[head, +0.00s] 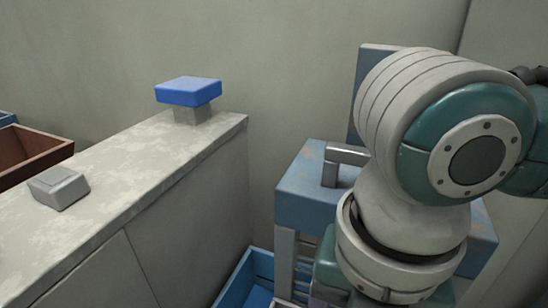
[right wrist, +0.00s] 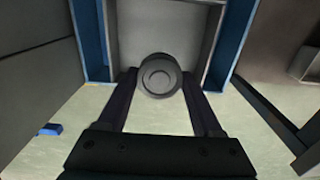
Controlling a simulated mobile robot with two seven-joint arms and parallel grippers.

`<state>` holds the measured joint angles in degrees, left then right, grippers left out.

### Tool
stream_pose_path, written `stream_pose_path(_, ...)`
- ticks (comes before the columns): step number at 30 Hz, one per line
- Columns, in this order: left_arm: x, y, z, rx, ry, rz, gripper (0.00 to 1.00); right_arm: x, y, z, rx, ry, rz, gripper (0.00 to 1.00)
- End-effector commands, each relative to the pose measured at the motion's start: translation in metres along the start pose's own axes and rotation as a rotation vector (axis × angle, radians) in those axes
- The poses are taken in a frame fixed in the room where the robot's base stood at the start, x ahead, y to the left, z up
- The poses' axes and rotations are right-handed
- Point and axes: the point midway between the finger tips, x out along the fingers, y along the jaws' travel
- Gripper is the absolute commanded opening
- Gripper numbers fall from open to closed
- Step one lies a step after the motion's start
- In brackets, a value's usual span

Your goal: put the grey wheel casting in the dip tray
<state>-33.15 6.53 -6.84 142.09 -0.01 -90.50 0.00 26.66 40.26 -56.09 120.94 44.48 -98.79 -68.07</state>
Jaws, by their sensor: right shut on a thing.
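The grey wheel casting (right wrist: 160,76) is a dark grey disc with a raised ring on its face. It sits between the fingertips of my right gripper (right wrist: 159,84) in the right wrist view, and the gripper is shut on it. Behind the casting is a light grey, open-fronted recess (right wrist: 165,35) between blue side walls. I cannot tell whether the casting touches the recess. In the head view my right arm covers the right side, and its gripper and the casting are hidden. Which container is the dip tray is unclear. My left gripper is out of view.
A pale counter (head: 135,160) holds a small grey block (head: 59,187), a blue-topped stand (head: 188,91) and a brown tray (head: 30,150) at the left edge. A blue cabinet (head: 300,195) with a metal handle stands behind my arm. A blue bin (head: 240,280) is low beside the counter.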

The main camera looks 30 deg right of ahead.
Motion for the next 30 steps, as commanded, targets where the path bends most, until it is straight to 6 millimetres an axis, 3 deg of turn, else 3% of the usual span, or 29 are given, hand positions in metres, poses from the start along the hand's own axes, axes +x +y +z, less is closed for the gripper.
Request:
stream_pose_path(12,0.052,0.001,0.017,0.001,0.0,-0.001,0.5,0.122,-0.002,-0.001,-0.004,0.002,-0.005,0.07)
stream_pose_path(16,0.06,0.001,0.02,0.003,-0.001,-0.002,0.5,0.143,-0.002,-0.001,-0.003,0.001,-0.004,0.07)
stream_pose_path(23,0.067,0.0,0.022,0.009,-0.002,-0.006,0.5,0.159,-0.001,-0.001,-0.004,0.0,-0.003,0.07)
stream_pose_path(30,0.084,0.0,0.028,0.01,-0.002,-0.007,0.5,0.193,-0.001,-0.001,-0.004,0.0,-0.002,0.07)
